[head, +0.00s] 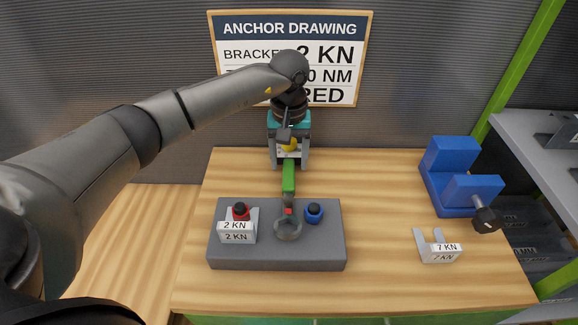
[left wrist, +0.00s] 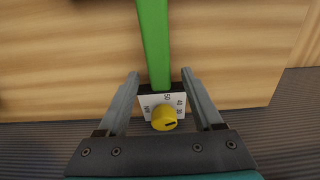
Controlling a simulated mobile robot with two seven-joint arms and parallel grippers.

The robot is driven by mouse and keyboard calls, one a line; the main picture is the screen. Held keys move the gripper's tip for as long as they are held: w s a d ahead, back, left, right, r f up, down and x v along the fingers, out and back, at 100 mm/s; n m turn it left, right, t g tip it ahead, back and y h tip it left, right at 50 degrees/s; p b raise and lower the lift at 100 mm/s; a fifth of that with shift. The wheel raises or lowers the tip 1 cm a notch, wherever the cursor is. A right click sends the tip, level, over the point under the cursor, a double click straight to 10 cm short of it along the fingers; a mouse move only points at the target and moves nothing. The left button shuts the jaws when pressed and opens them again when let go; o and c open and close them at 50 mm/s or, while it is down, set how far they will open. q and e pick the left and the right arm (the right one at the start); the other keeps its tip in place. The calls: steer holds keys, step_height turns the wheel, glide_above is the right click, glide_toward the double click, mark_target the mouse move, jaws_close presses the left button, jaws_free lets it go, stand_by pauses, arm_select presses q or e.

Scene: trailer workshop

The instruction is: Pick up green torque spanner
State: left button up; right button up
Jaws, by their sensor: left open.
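The green torque spanner (head: 288,177) lies lengthwise, its grey ring end (head: 288,229) over the grey block (head: 330,255). Its far end has a white dial plate and a yellow knob (left wrist: 164,118). My left gripper (head: 289,160) is open above the far end, pointing down. In the left wrist view, the two fingers (left wrist: 161,76) stand on either side of the dial end, with visible gaps and no clear contact. The green handle (left wrist: 153,40) runs out beyond the fingertips. Whether the ring end touches the block is unclear. My right gripper is out of view.
A bracket marked 2 KN (head: 237,231) with a red-topped bolt (head: 241,211) and a blue-topped bolt (head: 314,212) are on the block. A 7 KN bracket (head: 438,247) and blue vise (head: 455,185) stand right. An ANCHOR DRAWING sign (head: 290,28) hangs behind the wooden table (head: 375,280).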

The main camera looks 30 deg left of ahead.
arm_select(q)
jaws_close()
stand_by(0.6)
stand_by(0.8)
